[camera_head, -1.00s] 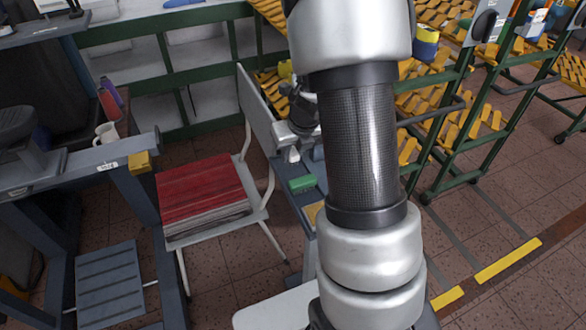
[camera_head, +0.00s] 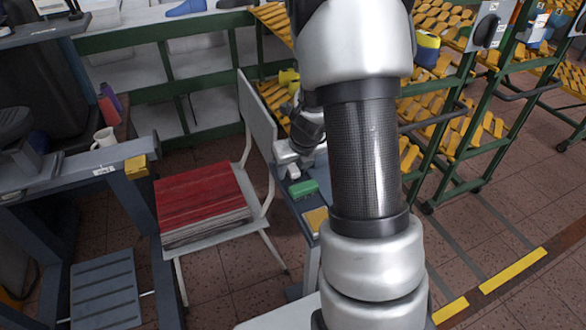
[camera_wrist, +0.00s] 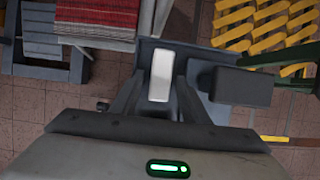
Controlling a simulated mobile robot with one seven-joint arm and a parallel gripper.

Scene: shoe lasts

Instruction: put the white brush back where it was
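My gripper (camera_wrist: 162,90) shows in the wrist view with its two dark fingers closed in on a white block-shaped thing, which looks like the white brush (camera_wrist: 161,74). The brush stands out between the fingertips, over a grey-blue bench surface. In the head view my gripper (camera_head: 290,160) is above the narrow bench behind the chair, partly hidden by my arm. The brush is too small there to tell from the pale hand. A green block, perhaps another brush (camera_head: 304,188), lies on the bench just below my gripper.
A chair (camera_head: 262,115) with a stack of red sheets (camera_head: 200,198) stands left of the bench. A yellow-tan pad (camera_head: 316,218) lies nearer on the bench. A dark box (camera_wrist: 242,86) is right of my gripper. Green racks with yellow slats (camera_head: 450,130) stand on the right.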

